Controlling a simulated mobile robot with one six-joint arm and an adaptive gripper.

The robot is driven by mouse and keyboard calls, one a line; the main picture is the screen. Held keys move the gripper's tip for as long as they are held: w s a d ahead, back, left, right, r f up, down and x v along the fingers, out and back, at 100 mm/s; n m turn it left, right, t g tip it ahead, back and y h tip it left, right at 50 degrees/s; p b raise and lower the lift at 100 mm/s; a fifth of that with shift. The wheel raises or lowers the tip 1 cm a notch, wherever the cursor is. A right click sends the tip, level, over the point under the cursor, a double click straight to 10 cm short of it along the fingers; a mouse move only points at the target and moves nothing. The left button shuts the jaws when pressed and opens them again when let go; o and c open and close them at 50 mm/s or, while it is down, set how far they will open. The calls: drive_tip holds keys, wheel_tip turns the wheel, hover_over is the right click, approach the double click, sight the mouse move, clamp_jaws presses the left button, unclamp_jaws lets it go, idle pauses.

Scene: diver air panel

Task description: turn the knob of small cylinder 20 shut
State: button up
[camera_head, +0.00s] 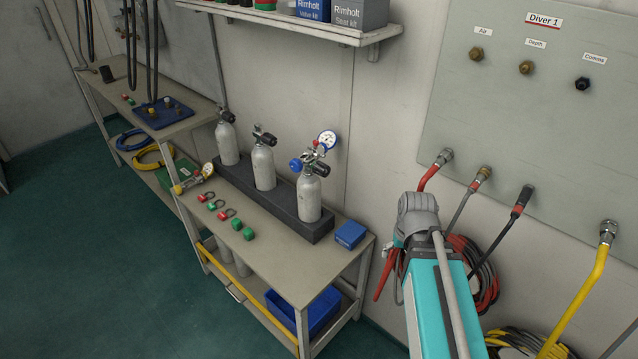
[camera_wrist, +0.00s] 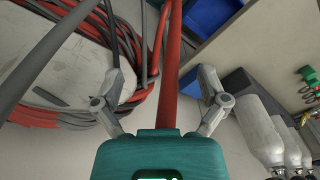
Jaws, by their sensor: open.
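Three small grey cylinders with black knobs stand upright in a dark rack (camera_head: 235,190) on the bench: left (camera_head: 227,143), middle (camera_head: 264,168) and right (camera_head: 309,197). I cannot read their numbers, so I cannot tell which is 20. The right one carries a regulator with a blue knob (camera_head: 296,164) and a white gauge (camera_head: 327,139). In the wrist view, the cylinders (camera_wrist: 262,130) lie at the right, apart from my gripper (camera_wrist: 160,72). It is open, and a red hose (camera_wrist: 168,60) passes between its fingers in the picture; contact is unclear. The arm mostly hides it in the head view.
A blue box (camera_head: 350,234) sits at the bench's right end. Shackles, green caps and a gauge (camera_head: 207,170) lie along its front. Hoses hang from the Diver 1 panel (camera_head: 540,120) near my arm. A shelf (camera_head: 300,22) juts out above. Floor is clear in front.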

wheel_tip(320, 180, down, 7)
drive_tip(key=w+a+n+y+b, duration=0.1)
drive_tip(key=w+a+y+b, duration=0.1)
drive_tip(key=b, duration=0.4)
drive_tip(key=n+t+y+b, duration=0.2)
drive_tip(key=n+t+y, duration=0.75)
drive_tip(key=y, duration=0.25)
approach(328, 172)
drive_tip(key=shift+s+d+f+m, duration=0.1)
drive_tip(key=shift+s+d+m, duration=0.25)
drive_tip(key=shift+d, duration=0.05)
drive_tip(key=shift+a, duration=0.15)
drive_tip(key=x, duration=1.3)
drive_tip(key=shift+w+a+r, duration=0.2)
drive_tip(key=shift+w+r, duration=0.05)
drive_tip(key=shift+c, duration=0.2)
drive_tip(key=c, duration=1.1)
